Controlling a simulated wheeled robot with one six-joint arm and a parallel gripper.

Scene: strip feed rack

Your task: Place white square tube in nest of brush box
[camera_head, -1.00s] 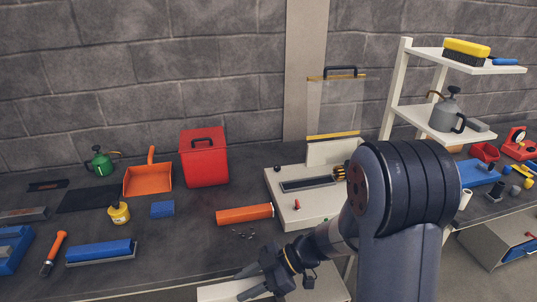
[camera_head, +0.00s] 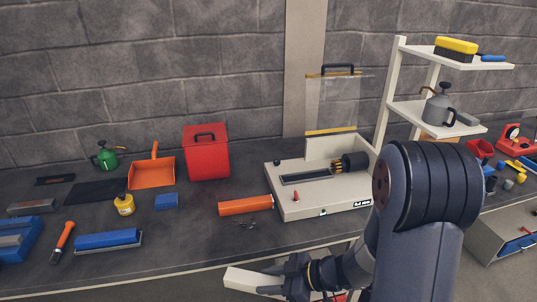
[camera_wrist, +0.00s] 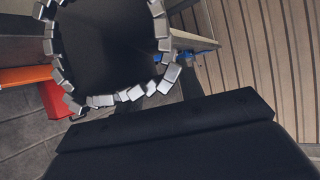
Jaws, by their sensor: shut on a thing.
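The white square tube (camera_head: 252,280) shows at the bottom of the head view, in front of the bench edge. My gripper (camera_head: 284,271) is shut on it, and the tube juts out to the left of the jaws. The brush box (camera_head: 345,200) is a pale box on the bench, above and to the right of my gripper. A long dark nest (camera_head: 306,177) is in its top. A dark round brush with yellowish bristles (camera_head: 351,162) is at its right end. In the wrist view dark shapes fill most of the picture, and I cannot make out the tube.
An orange tube (camera_head: 245,205) lies left of the brush box, with small dark bits before it. A red box (camera_head: 206,155) and an orange dustpan (camera_head: 153,172) stand further left. A white shelf (camera_head: 437,114) rises at the right. The bench front is clear between.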

